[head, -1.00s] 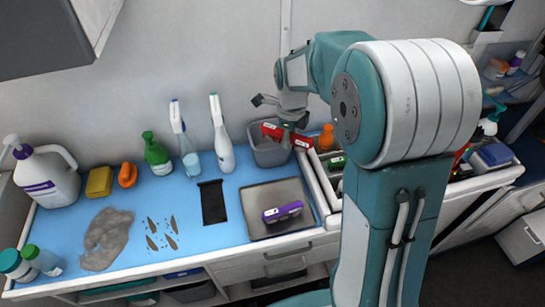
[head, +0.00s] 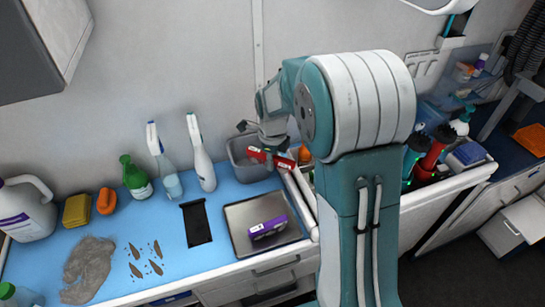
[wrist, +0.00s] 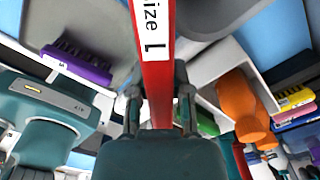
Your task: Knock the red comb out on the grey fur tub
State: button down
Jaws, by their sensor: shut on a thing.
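My gripper (head: 272,143) is shut on the red comb (head: 270,157), which has a white label. The grey fur tub (head: 238,150) stands on the blue counter against the wall. In the head view the comb lies across the tub's right part and reaches past its right side. I cannot tell whether comb and rim touch. Part of the tub is hidden behind comb and gripper.
An orange bottle (wrist: 238,100) stands to the right, by a divided white bin. A fur clump (head: 88,268) lies front left.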

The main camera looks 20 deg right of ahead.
jog(key=shift+f, duration=0.55)
dwell(1.3)
jog(key=shift+r, duration=1.05)
jog(key=shift+f, duration=0.95)
dwell(1.1)
jog(key=shift+r, duration=2.95)
